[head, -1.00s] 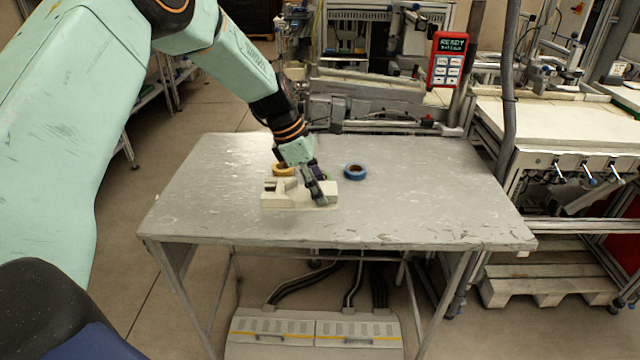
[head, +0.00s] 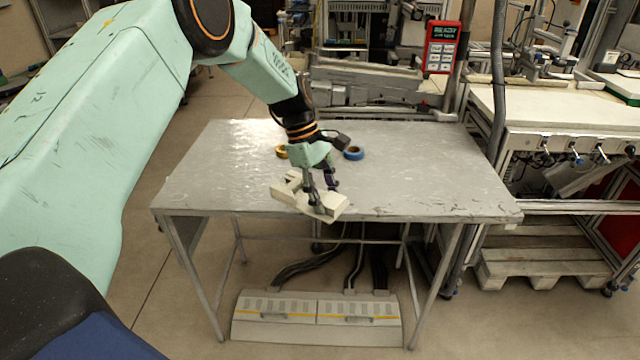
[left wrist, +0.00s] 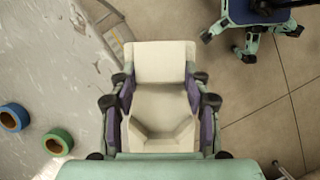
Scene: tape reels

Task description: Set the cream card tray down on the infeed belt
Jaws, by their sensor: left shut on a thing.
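The cream card tray (head: 284,194) is a pale block with raised walls and a hollow. My left gripper (head: 325,196) is shut on it, with its fingers on opposite sides. In the head view the tray is turned and tilted, and its lower part overlaps the table's front edge. In the left wrist view the tray (left wrist: 160,62) fills the middle between the dark finger pads, with floor and the table's edge behind it. It appears held up, clear of the tabletop. My right gripper is not in view. I cannot tell which surface is the infeed belt.
A grey conveyor-like unit (head: 370,75) stands behind the table. A white-topped bench (head: 560,105) stands at the right. The table's right half is clear.

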